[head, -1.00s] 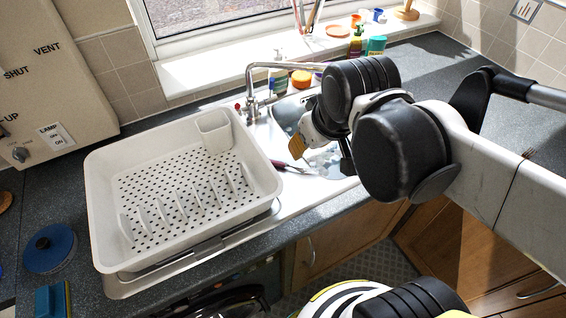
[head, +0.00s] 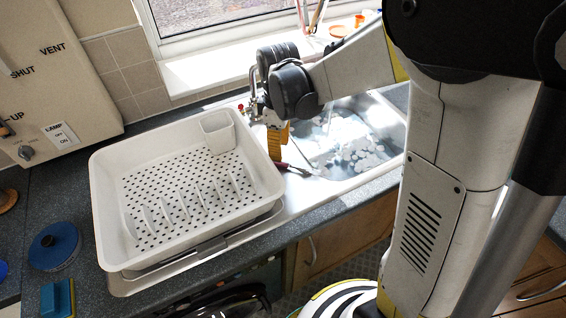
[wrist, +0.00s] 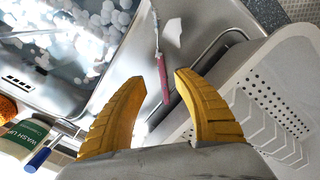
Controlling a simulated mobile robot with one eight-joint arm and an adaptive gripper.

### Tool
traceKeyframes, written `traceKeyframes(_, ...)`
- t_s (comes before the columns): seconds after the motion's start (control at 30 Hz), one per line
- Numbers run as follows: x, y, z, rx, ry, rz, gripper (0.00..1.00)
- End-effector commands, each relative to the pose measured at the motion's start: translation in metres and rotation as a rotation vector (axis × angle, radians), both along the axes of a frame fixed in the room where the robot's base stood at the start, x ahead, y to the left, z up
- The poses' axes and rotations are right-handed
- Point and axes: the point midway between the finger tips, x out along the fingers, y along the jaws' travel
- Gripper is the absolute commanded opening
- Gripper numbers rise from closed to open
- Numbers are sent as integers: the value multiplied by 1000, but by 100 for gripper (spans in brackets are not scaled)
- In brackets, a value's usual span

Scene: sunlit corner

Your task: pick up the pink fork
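The pink fork (head: 289,167) lies on the metal drainer between the dish rack and the sink, its pink handle toward the rack. In the wrist view the pink handle (wrist: 164,82) lies between my fingertips in the picture, and its metal part extends away up the picture. My gripper (wrist: 162,80) is open, with its two yellow fingers apart and nothing between them held. In the head view my gripper (head: 278,140) is by the tap, above and just behind the fork's handle end. The gap between fingers and fork is hard to judge.
The white dish rack (head: 105,205) stands left of the fork, its wall close by. The sink (head: 345,140), with suds in it, is to the right. The tap (head: 254,85) is beside my gripper. A green bottle (wrist: 22,133) and a blue-handled brush (wrist: 40,158) show in the wrist view.

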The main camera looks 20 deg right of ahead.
Motion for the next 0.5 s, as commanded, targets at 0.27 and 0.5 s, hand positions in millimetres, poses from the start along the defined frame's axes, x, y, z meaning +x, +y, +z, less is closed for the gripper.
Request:
traceKeyframes(0.27,-2,0,-23,-1,-1,-1,36)
traceKeyframes(0.5,-4,-1,-60,0,-1,-2,36)
